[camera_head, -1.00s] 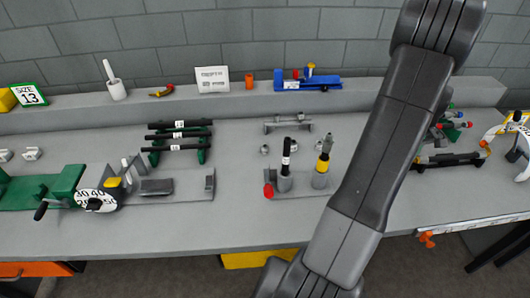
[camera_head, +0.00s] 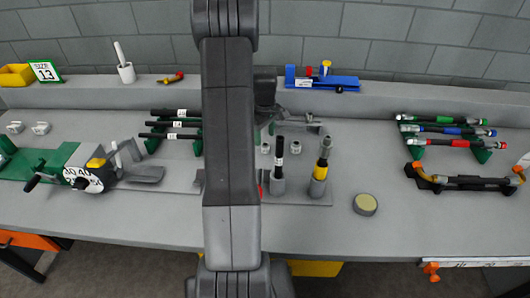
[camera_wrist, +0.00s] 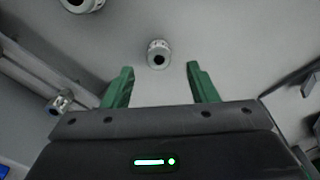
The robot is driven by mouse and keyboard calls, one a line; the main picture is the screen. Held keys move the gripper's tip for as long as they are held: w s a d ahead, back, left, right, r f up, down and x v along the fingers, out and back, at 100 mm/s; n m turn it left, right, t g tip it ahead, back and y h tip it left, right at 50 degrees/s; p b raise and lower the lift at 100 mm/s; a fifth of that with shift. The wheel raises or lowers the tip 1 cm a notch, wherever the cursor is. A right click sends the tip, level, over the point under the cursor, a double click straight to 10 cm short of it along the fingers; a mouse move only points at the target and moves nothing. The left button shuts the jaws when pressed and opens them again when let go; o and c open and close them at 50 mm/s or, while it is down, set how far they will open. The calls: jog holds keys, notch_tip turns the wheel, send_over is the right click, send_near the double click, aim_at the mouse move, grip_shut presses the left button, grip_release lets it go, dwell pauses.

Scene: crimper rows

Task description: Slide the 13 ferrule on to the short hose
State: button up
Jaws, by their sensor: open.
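Small silver ferrules stand on the bench; in the head view one (camera_head: 265,148) is just right of my arm and another (camera_head: 295,147) is beside it. In the wrist view a ferrule (camera_wrist: 158,54) lies ahead of and between the green fingertips of my gripper (camera_wrist: 160,68), which is open and empty. A second ferrule (camera_wrist: 80,4) is at the top left edge. No size marking is readable on them. A black hose with a white label (camera_head: 279,158) stands upright in a grey holder. My arm hides much of the bench's middle in the head view.
A yellow-banded upright piece (camera_head: 320,168) stands right of the hose. A round yellow-topped disc (camera_head: 365,204) lies on clear bench. Black hoses (camera_head: 172,124) lie on a green rack, left. Coloured-band hoses (camera_head: 445,131) are at right. A SIZE 13 sign (camera_head: 46,70) stands on the ledge.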

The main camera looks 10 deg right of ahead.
aim_at(265, 144)
notch_tip(265, 144, down, 5)
jog(key=b, duration=0.3)
jog(key=shift+f, duration=0.15)
jog(key=c, duration=1.1)
jog(key=shift+d+r, duration=0.1)
jog(key=shift+r, duration=0.1)
